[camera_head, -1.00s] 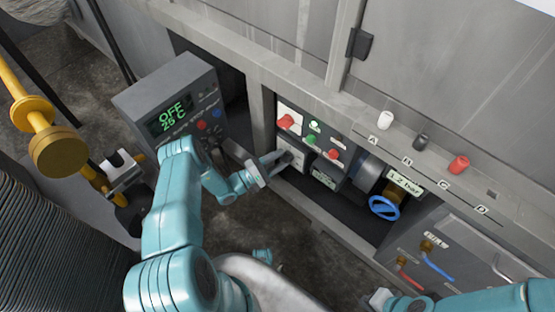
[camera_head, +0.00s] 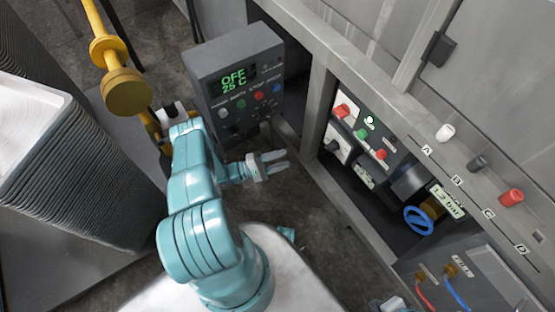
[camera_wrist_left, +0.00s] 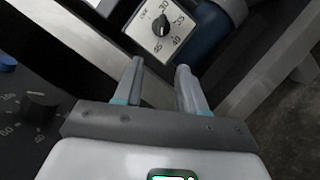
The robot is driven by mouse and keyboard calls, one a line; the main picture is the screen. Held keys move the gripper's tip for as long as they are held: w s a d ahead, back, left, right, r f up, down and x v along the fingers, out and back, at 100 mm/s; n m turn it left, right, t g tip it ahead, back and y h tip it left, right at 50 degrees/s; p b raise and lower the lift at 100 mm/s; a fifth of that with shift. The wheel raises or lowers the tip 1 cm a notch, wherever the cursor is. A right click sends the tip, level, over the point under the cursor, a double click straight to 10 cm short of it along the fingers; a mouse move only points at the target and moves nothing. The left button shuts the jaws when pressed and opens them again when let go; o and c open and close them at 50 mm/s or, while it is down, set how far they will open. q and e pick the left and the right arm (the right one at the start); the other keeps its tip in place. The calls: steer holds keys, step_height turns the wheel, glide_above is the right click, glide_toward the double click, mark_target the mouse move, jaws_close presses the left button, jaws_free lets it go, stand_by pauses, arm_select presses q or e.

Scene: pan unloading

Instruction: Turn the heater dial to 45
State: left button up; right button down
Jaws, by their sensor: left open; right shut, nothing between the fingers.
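A white-faced dial with a dark knob (camera_wrist_left: 161,26) shows at the top of the left wrist view. In the head view the same dial (camera_head: 338,150) seems to be the white plate low on the cabinet panel. My left gripper (camera_head: 283,162) is open and empty, its fingers pointing toward the panel and apart from the dial. My right gripper (camera_head: 390,304) is shut at the bottom edge, mostly cut off.
A grey control box (camera_head: 238,75) reads OFF, 25 C, and has coloured buttons and knobs. Red and green buttons (camera_head: 361,134) and a blue valve wheel (camera_head: 418,220) sit in the cabinet opening. A cabinet post (camera_head: 318,110) stands between. A stack of trays (camera_head: 70,170) is at left.

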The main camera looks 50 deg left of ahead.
arm_select(q)
steer(key=shift+s+a+f, duration=0.1)
steer(key=shift+s+a, duration=0.1)
steer(key=shift+s, duration=0.25)
